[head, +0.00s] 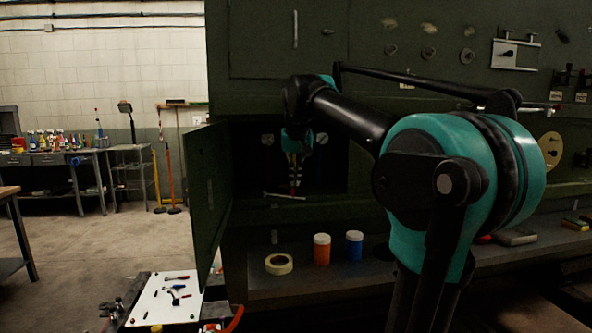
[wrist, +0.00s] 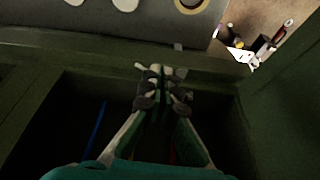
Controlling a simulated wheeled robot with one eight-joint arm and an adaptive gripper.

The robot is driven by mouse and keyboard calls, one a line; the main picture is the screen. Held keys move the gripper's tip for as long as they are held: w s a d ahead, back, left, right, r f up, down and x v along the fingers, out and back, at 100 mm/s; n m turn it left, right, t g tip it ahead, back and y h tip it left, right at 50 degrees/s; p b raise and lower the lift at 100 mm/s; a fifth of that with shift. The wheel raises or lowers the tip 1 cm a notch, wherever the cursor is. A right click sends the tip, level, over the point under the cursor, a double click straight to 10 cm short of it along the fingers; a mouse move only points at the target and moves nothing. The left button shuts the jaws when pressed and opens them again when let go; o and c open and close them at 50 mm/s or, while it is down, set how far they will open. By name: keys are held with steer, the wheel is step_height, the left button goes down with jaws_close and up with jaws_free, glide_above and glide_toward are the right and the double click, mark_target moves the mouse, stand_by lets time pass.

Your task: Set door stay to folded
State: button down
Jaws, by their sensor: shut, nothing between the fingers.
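The dark green door (head: 207,190) stands open at the left of a dark compartment in the green panel. A thin pale bar (head: 283,196), which looks like the door stay, lies nearly level at the compartment's lower edge. My gripper (head: 294,187) points down inside the opening, its tips at or just above that bar; I cannot tell if they touch. In the wrist view my gripper (wrist: 162,78) is shut with nothing between its fingers, over the green sill (wrist: 110,57). Small pale pieces show behind the fingertips, and the fingers hide part of what lies there.
A shelf below holds a tape roll (head: 279,264), an orange jar (head: 321,249) and a blue jar (head: 354,247). A white tool board (head: 165,297) lies at the lower left. A blue rod (wrist: 95,130) shows inside the compartment.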

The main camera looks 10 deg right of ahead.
steer(key=w+f, duration=0.4)
steer(key=w, duration=0.1)
steer(key=shift+w+d+f, duration=0.2)
steer(key=shift+w+f, duration=0.1)
steer(key=shift+w+d, duration=0.1)
